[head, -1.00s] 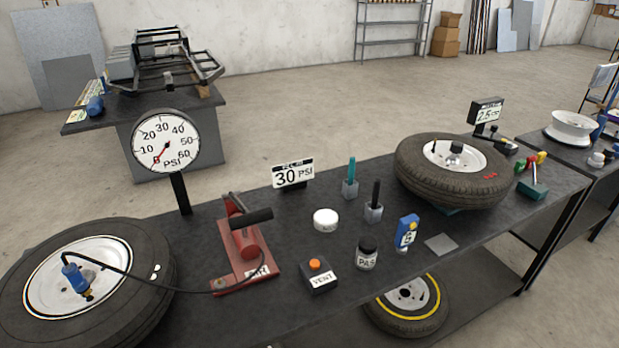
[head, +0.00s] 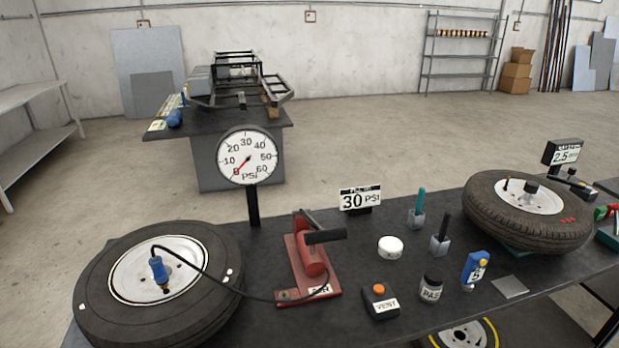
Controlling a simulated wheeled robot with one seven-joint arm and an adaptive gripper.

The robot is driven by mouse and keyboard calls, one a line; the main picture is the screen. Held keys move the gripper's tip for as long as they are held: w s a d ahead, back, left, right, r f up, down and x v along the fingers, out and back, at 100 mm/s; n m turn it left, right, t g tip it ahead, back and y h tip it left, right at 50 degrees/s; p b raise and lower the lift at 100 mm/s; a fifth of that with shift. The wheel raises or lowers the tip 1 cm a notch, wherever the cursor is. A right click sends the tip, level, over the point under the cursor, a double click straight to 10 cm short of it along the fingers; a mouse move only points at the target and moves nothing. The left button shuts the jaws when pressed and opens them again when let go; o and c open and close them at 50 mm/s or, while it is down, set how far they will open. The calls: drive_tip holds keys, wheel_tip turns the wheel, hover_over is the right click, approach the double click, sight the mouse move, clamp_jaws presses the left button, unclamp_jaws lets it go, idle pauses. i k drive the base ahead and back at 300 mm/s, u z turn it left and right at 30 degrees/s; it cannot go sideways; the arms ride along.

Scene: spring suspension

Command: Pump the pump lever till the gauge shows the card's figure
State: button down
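The red pump (head: 311,259) stands on the dark bench with its label facing forward. Its lever (head: 325,236) has a black grip and sits raised, pointing right. The round gauge (head: 248,157) on a black post has its red needle at about 0 PSI. The card (head: 360,199) behind the pump reads 30 PSI. A black hose runs from the pump to a blue fitting (head: 159,270) on the valve of the left tyre (head: 108,319). My gripper is not in view.
The vent box (head: 380,302) with an orange button stands right of the pump. A white tin (head: 390,247), a dark jar (head: 432,287), a blue gauge (head: 475,269) and tool holders stand further right. Another tyre (head: 480,222) lies at the right.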

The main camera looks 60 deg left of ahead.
sight(320, 235)
drive_tip(key=k, duration=1.1)
drive_tip(key=u, duration=1.8)
drive_tip(key=i, duration=0.45)
drive_tip(key=u, duration=0.05)
